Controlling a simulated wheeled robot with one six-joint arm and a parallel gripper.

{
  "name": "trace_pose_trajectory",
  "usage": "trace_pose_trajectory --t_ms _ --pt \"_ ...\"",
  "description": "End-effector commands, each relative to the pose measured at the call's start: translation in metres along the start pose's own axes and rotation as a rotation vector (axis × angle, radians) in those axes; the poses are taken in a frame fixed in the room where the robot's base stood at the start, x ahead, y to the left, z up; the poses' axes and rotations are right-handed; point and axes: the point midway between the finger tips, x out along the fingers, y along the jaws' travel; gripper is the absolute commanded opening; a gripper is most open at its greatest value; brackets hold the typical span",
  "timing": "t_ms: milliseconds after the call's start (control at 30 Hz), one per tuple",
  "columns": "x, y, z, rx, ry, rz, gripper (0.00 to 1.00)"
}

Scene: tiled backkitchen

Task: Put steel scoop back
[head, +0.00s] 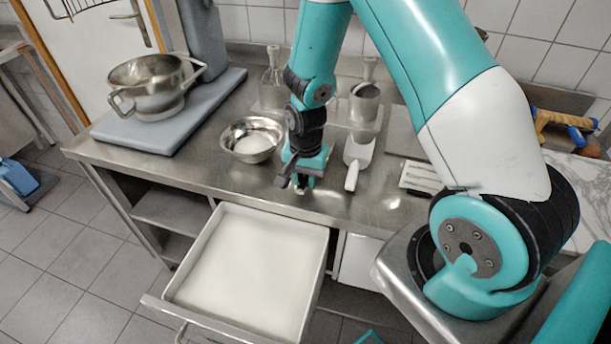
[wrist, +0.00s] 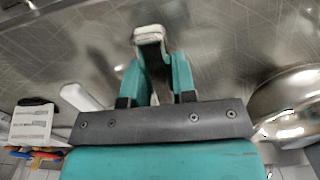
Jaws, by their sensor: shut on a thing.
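My gripper (head: 301,184) is low over the steel counter, between the metal bowl and a white scoop. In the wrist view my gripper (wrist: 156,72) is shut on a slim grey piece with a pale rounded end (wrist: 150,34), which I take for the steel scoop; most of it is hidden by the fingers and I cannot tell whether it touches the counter. The white scoop (head: 358,153) lies to the right of my gripper; its handle (wrist: 77,97) shows at left in the wrist view. A clear holder (head: 345,116) with upright utensils stands behind.
A metal bowl (head: 251,139) with white contents is left of my gripper. An open drawer (head: 319,248) full of white powder juts out below the counter (head: 212,180). A pot (head: 150,85) stands on a grey base at left. A printed card (head: 420,177) lies right.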

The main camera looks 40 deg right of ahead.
Motion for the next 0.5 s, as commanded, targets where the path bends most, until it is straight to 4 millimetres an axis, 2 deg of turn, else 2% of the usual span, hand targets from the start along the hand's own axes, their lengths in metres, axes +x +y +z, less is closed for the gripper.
trace_pose_trajectory --t_ms 367,400,500 --pt "0.006 -0.0005 -0.0004 0.0 0.002 -0.002 0.0" --pt "0.0064 -0.0005 -0.0003 0.0 0.002 -0.002 0.27" --pt "0.0053 -0.0005 -0.0003 0.0 0.002 -0.002 0.5"
